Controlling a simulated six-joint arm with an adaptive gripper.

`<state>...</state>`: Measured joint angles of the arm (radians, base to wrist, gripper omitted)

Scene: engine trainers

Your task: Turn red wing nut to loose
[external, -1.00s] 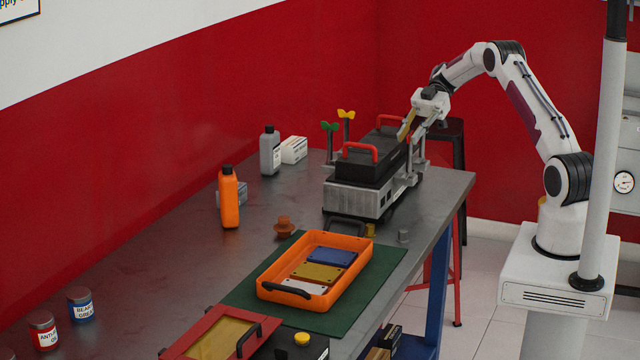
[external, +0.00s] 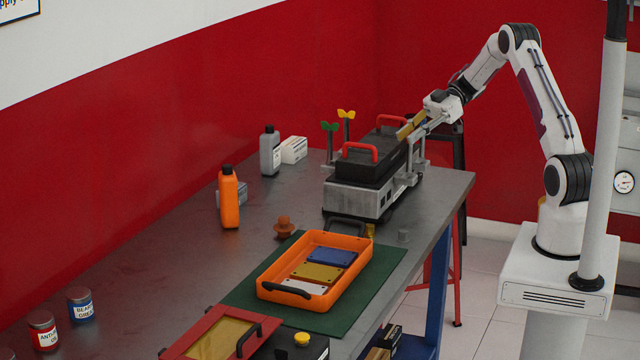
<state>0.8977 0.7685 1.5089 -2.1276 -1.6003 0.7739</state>
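The engine trainer (external: 355,199) is a grey block with a black top and two red handles, standing at the far end of the bench. A green wing nut (external: 329,127) and a yellow wing nut (external: 346,114) sit on upright posts behind it. I cannot make out a red wing nut; the trainer's right side is partly covered by my gripper. My gripper (external: 408,128) is at the trainer's upper right side, its gold-coloured fingers pointing left and slightly down. The fingers are too small to show whether they are apart or hold anything.
An orange tray (external: 283,260) with coloured plates lies on a green mat (external: 355,300) in front of the trainer. An orange bottle (external: 229,200), a grey bottle (external: 269,153) and a white box (external: 294,150) stand to the left. The bench's left middle is clear.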

